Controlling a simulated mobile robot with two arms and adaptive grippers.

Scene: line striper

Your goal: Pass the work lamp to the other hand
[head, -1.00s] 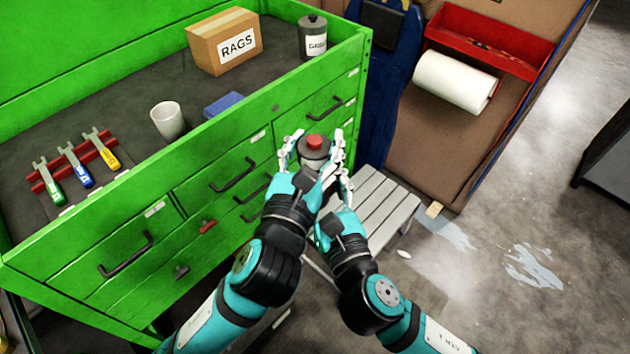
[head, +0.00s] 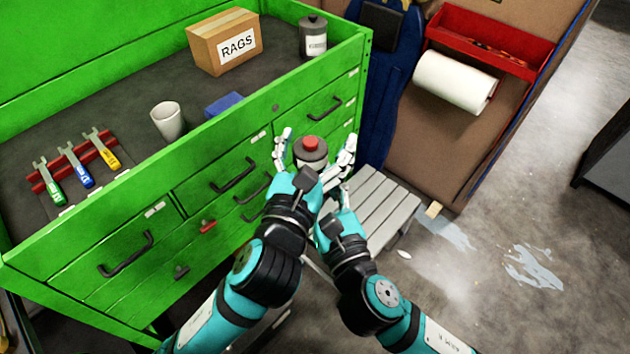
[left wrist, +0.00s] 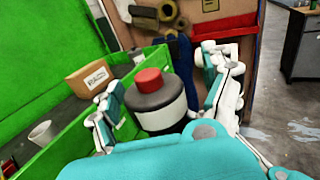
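The work lamp (head: 311,152) has a red cap, a dark grey top and a pale band below. It is upright in the air in front of the green drawer cabinet, and it also shows in the left wrist view (left wrist: 160,105). My left gripper (head: 315,150) is open, with its fingers spread on both sides of the lamp. Gaps show between these fingers and the lamp in the left wrist view (left wrist: 165,90). My right gripper (head: 341,196) is low beside the lamp; its fingertips are mostly hidden. The lamp stays up with the left fingers apart, so the right appears shut on it.
The green cabinet (head: 215,180) stands close behind and left of the grippers. On its top are a RAGS box (head: 223,42), a white cup (head: 168,121), a canister (head: 313,38) and a tool rack (head: 75,162). A grey slatted stool (head: 380,212) is below right.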

